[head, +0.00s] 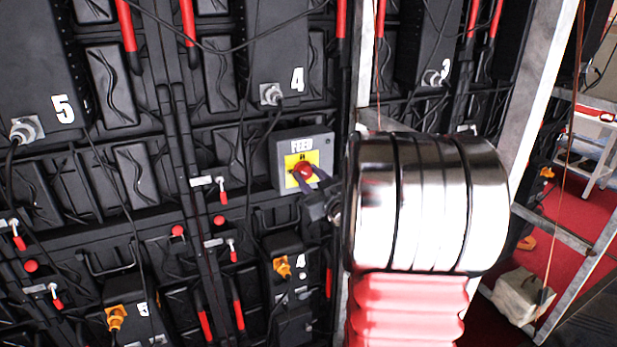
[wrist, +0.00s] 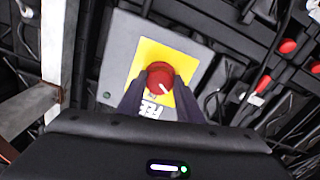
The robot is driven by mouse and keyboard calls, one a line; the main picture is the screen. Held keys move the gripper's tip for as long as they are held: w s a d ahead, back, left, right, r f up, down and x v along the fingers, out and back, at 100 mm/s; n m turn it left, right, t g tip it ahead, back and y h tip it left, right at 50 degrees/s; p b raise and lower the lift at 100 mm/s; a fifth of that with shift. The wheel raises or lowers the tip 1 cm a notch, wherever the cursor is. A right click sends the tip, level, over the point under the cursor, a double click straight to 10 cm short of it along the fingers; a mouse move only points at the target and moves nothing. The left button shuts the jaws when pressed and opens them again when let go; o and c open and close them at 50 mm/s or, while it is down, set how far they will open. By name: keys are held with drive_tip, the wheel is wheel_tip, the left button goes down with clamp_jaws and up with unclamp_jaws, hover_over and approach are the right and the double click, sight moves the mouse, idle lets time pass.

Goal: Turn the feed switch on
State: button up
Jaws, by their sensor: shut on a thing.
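The feed switch is a red round knob (head: 302,172) on a yellow plate (head: 293,160), set in a grey box (head: 326,144) labelled FEED on the black wall. In the wrist view the knob (wrist: 159,77) sits between the two dark fingers, with a white mark on its lower right face. My gripper (head: 309,178) is shut on the knob, one finger at each side; it also shows in the wrist view (wrist: 160,88). The fingers hide parts of the knob's sides and the plate.
Black panels with cables, red-handled levers (head: 222,191) and orange connectors (head: 282,266) surround the box. A metal frame post (head: 541,75) stands at the right.

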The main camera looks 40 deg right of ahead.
drive_tip(key=m, duration=0.6)
drive_tip(key=shift+f, duration=0.15)
drive_tip(key=m, duration=0.5)
drive_tip(key=shift+m, duration=0.3)
drive_tip(key=o, duration=1)
drive_tip(key=shift+o, duration=0.2)
drive_tip(key=shift+s, duration=0.1)
drive_tip(key=v, duration=1.3)
drive_tip(key=shift+s+a, duration=0.15)
drive_tip(key=shift+s, duration=0.15)
drive_tip(key=shift+w, duration=0.1)
